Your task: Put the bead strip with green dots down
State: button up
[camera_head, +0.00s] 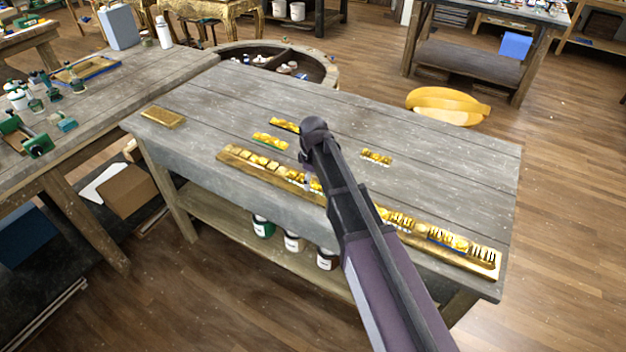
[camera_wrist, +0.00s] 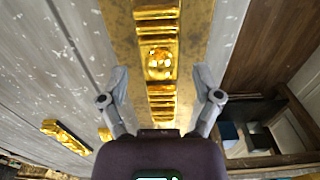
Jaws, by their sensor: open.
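My gripper (camera_wrist: 160,82) is open in the wrist view, its two fingers apart on either side of a long gilt rail (camera_wrist: 122,22). Between and beyond the fingers lies a gilt piece with a round bead and cross ridges (camera_wrist: 160,62), seated along the rail; no green dots show on it. In the head view the rail (camera_head: 228,157) runs along the table's front edge, and my arm hides its middle and most of my gripper. A loose gilt strip with a greenish lower edge (camera_head: 270,141) lies behind the rail; I cannot make out dots on it.
Two other loose gilt pieces lie on the grey table (camera_head: 440,160): one behind (camera_head: 284,125), one right of my arm (camera_head: 376,157). A flat gilt block (camera_head: 163,117) is at the left end. A yellow rounded object (camera_head: 448,105) is beyond the far edge. The table's back right is bare.

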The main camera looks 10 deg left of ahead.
aim_at(313, 181)
notch_tip(313, 181, up, 12)
jog(key=p, duration=1.1)
jog(key=shift+f, duration=0.25)
dwell(0.5)
jog(key=s+d+m, duration=0.4)
jog(key=d, duration=0.6)
jog(key=s+d+m, duration=0.5)
jog(key=d, duration=0.5)
jog(key=s+d+m, duration=0.5)
jog(key=d, duration=0.5)
jog(key=shift+s+d, duration=0.15)
jog(key=shift+s, duration=0.05)
jog(key=shift+f, duration=0.1)
jog(key=shift+f+b, duration=1.65)
jog(key=shift+b, duration=0.05)
